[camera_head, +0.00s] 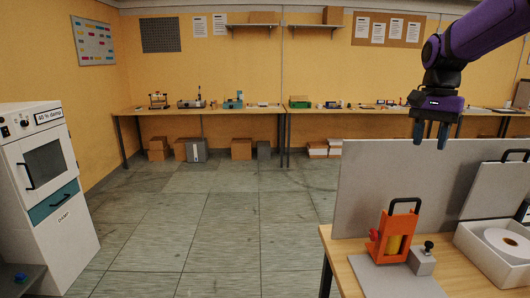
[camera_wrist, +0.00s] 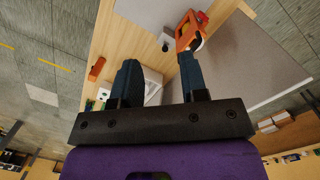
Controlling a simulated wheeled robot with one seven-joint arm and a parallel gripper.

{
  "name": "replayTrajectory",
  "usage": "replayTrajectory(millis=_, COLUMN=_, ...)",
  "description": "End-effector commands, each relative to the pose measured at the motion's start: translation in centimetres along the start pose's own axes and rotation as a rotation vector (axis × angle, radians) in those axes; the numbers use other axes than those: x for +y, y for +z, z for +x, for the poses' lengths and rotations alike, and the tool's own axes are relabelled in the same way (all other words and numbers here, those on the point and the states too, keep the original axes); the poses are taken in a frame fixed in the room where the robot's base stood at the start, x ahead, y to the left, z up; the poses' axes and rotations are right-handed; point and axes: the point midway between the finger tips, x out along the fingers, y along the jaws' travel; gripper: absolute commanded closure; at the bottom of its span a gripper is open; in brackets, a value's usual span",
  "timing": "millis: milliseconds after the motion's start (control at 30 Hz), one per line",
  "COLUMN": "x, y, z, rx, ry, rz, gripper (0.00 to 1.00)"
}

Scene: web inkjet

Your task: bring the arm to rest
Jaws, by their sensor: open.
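My gripper (camera_head: 431,134) is at the upper right of the head view, at the end of my purple arm. Its two dark blue fingers point down and stand apart, with nothing between them. It hangs in the air by the top edge of a grey panel (camera_head: 362,190). In the wrist view, my gripper (camera_wrist: 157,80) is also open and empty. Below it are a wooden table (camera_wrist: 120,42) and an orange device (camera_wrist: 186,34), seen past the fingertips. The orange device also shows in the head view (camera_head: 398,236), standing on the table, well below my gripper.
A white bin (camera_head: 490,262) holding a white roll (camera_head: 508,240) stands right of the orange device. A white cabinet (camera_head: 75,240) stands at the left. A long bench (camera_head: 220,110) with small devices runs along the back wall, with boxes beneath. The tiled floor between is clear.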

Motion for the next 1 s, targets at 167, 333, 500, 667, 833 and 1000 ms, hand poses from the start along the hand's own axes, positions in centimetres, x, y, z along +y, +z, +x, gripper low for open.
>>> replayTrajectory(millis=167, x=2.9, y=4.8, z=-1.0, rx=0.077, ry=-0.073, rz=-0.155, gripper=0.60)
replayTrajectory(millis=333, x=5.6, y=9.0, z=-0.9, rx=0.163, ry=-0.127, rz=-0.305, gripper=0.60)
replayTrajectory(millis=500, x=8.2, y=13.0, z=-0.1, rx=0.258, ry=-0.165, rz=-0.453, gripper=0.60)
replayTrajectory(millis=667, x=10.6, y=16.5, z=1.3, rx=0.358, ry=-0.188, rz=-0.589, gripper=0.60)
replayTrajectory(millis=833, x=12.6, y=19.4, z=3.3, rx=0.456, ry=-0.195, rz=-0.713, gripper=0.60)
replayTrajectory(millis=1000, x=13.8, y=20.9, z=4.6, rx=0.518, ry=-0.191, rz=-0.787, gripper=0.60)
